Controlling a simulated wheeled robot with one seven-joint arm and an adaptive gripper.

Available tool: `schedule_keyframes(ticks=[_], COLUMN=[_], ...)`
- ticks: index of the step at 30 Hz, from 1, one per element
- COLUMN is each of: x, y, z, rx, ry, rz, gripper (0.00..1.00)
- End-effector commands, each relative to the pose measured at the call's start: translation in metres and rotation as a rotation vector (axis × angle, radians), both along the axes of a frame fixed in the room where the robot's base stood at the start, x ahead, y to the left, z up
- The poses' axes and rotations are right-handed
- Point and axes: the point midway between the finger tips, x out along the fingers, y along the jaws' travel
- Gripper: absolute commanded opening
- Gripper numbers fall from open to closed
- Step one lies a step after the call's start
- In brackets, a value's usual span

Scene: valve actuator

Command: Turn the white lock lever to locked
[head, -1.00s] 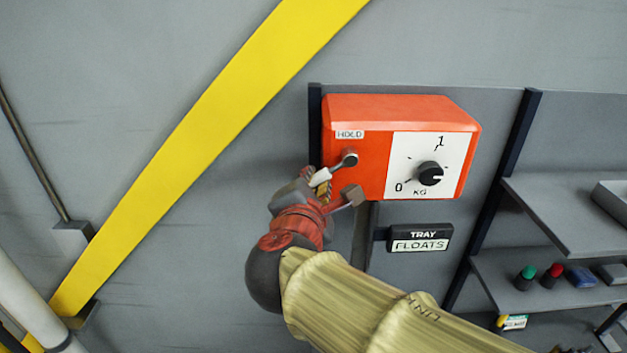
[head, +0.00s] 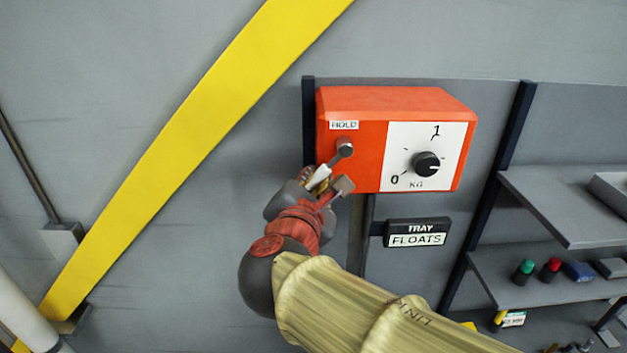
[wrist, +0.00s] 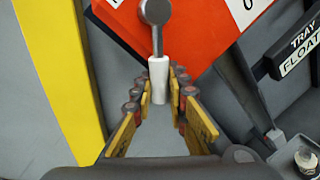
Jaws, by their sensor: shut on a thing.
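The lock lever is on the left part of an orange box (head: 357,170), below a small HOLD label (head: 344,125). It has a grey round pivot (head: 344,147) and a white handle (head: 318,178) that slants down and left in the head view. In the wrist view the white handle (wrist: 158,80) sits between the two fingers, with the grey arm above it. My gripper (wrist: 160,92) is shut on the white handle. In the head view my gripper (head: 322,184) partly hides the handle's lower end.
A black knob (head: 426,164) sits on the box's white dial plate, right of the lever. A TRAY FLOATS sign (head: 417,233) hangs below the box. Shelves (head: 560,285) with small items stand at right. A yellow diagonal beam (head: 190,155) crosses the wall at left.

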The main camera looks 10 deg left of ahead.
Motion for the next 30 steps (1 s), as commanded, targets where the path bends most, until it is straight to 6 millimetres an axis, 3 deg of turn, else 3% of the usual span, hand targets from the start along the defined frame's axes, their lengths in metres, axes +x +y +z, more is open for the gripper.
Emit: schedule_keyframes(ticks=[10, 20, 23, 30], x=[0.000, -0.002, -0.010, -0.053], y=[0.000, 0.000, 0.000, -0.001], z=[0.000, 0.001, 0.003, 0.011], rx=[0.001, 0.001, 0.002, 0.003], ry=[0.000, 0.000, -0.002, -0.001], rz=[0.001, 0.002, 0.002, 0.006], gripper=[0.33, 0.33, 0.33, 0.33])
